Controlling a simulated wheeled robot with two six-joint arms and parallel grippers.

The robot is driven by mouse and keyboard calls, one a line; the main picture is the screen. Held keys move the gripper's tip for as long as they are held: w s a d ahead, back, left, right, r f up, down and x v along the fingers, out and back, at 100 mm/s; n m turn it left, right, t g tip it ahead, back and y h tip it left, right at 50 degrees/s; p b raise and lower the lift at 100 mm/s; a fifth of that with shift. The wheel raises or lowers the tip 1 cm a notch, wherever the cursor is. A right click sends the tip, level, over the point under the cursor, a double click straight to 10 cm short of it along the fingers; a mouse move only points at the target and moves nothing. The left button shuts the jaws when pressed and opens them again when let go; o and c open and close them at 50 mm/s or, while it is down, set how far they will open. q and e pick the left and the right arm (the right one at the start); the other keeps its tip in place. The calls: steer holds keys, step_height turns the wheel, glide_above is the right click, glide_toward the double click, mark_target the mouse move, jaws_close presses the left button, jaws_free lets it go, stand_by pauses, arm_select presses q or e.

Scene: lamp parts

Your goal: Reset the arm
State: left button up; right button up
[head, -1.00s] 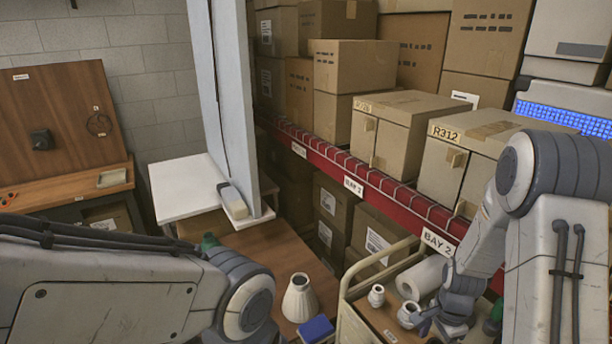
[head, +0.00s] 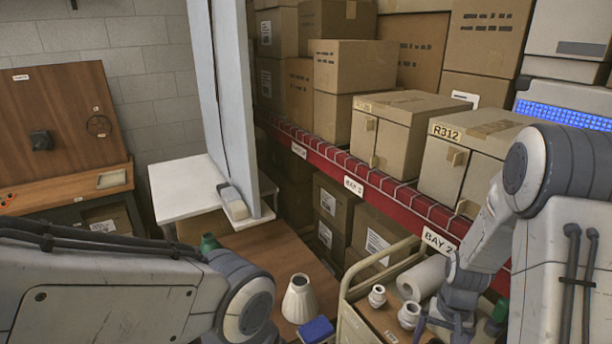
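My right arm reaches down over the cart at the lower right. Its gripper (head: 421,327) is small and dark beside a white vase-like part (head: 409,315); I cannot tell its opening or whether it touches the part. A second small white part (head: 377,297) stands nearby on the cart (head: 352,322). My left arm crosses the lower left, and its gripper is out of view. A white ribbed lampshade-like part (head: 299,299) stands on the wooden table (head: 265,247), with a blue block (head: 316,330) in front of it.
A white roll (head: 424,277) lies on the cart. A red shelf rail (head: 385,195) with cartons runs behind it. A tall pale panel (head: 228,100) stands by a white table (head: 180,188). Bare wood lies between the panel and the lampshade-like part.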

steer(key=shift+r, duration=0.3)
steer(key=shift+a, duration=0.1)
